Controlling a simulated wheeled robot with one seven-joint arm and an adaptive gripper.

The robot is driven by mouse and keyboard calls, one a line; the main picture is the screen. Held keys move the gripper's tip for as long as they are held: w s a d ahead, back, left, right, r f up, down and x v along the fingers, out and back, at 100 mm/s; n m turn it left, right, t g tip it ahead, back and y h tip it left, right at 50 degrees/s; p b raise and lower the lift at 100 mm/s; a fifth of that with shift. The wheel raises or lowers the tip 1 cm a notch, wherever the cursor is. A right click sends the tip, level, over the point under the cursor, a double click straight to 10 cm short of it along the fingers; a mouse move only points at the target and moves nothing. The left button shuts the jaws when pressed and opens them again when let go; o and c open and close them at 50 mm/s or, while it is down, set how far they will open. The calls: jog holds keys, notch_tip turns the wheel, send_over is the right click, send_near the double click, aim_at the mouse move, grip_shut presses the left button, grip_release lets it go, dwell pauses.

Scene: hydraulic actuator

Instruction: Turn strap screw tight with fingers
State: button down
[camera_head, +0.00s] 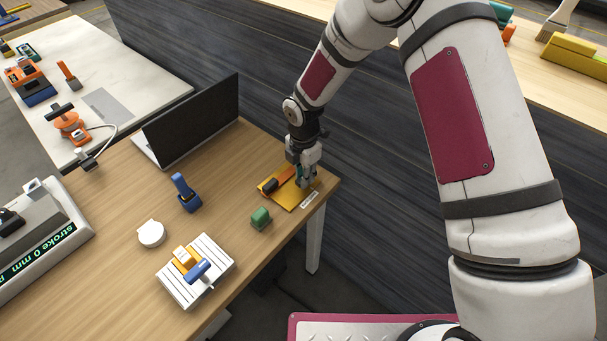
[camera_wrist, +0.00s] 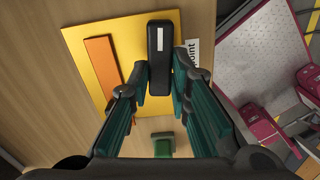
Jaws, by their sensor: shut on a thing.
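My gripper (camera_wrist: 168,88) points down over a yellow board (camera_head: 286,203) at the right end of the wooden table. In the wrist view its dark green fingers are shut on a black block (camera_wrist: 159,45) with a small white label. The block is over the yellow board (camera_wrist: 80,45); I cannot tell whether it touches it. An orange bar (camera_wrist: 102,72) lies on the board, left of the block in the wrist view. No strap screw can be clearly picked out. A white ribbed plate (camera_head: 219,252) with a yellow part (camera_head: 186,257) and a blue handle (camera_head: 199,272) stands at the front of the table.
A green block (camera_head: 261,218) sits beside the board; it also shows in the wrist view (camera_wrist: 163,146). A blue tool (camera_head: 186,194), a white round thing (camera_head: 151,233), a laptop (camera_head: 195,120) and a "stroke 0 mm" unit (camera_head: 40,240) stand leftward. The table's edge is close to the board.

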jog(key=m, duration=0.2)
jog(key=m+b, duration=0.1)
jog(key=m, duration=0.1)
jog(key=m+b, duration=0.1)
jog(key=m, duration=0.1)
jog(key=shift+w+a+m, duration=0.2)
jog(key=shift+w+m, duration=0.1)
jog(key=shift+w, duration=0.05)
jog(key=m+b, duration=0.1)
jog(key=m, duration=0.2)
jog(key=shift+w+m, duration=0.15)
jog(key=shift+m, duration=0.15)
jog(key=shift+w+m+b, duration=0.15)
jog(key=shift+m+b, duration=0.4)
jog(key=shift+m, duration=1.25)
jog(key=c, duration=1.5)
grip_release()
jog(key=shift+r, duration=0.1)
notch_tip(320, 180, up, 12)
jog(key=shift+f, duration=0.1)
